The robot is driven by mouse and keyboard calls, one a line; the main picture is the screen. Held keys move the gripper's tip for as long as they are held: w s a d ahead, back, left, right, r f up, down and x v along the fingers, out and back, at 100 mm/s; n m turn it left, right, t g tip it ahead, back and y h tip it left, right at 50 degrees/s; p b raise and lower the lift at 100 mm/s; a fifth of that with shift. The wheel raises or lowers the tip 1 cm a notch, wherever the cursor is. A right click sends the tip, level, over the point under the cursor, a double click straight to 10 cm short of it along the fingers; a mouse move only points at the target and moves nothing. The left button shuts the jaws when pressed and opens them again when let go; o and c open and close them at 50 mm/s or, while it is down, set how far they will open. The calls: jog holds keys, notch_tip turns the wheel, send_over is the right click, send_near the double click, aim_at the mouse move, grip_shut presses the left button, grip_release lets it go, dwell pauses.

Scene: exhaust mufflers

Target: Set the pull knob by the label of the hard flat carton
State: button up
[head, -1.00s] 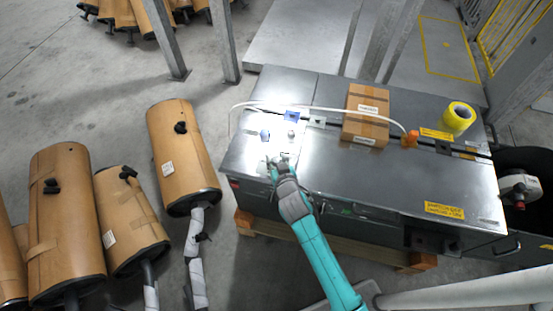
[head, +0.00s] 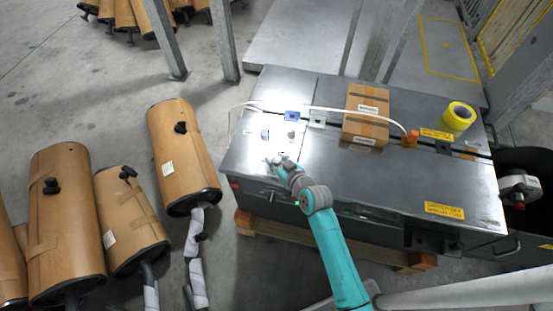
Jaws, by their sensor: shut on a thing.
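The carton (head: 366,122), a brown taped box, lies on top of the grey metal machine. A white label (head: 367,109) is on its top and another (head: 364,141) on its near side; their print is too small to read. My gripper (head: 273,161) is low over the machine's left panel, left of the carton and apart from it. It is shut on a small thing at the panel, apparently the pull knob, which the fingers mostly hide.
A white strap runs across the machine top to an orange piece (head: 411,139). A yellow tape roll (head: 458,117) stands at the right. Wrapped mufflers (head: 183,155) stand on the left floor. The machine's front right top is clear.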

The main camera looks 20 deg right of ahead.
jog(key=shift+f, duration=0.1)
dwell(0.3)
jog(key=o, duration=1.2)
jog(key=v, duration=1.2)
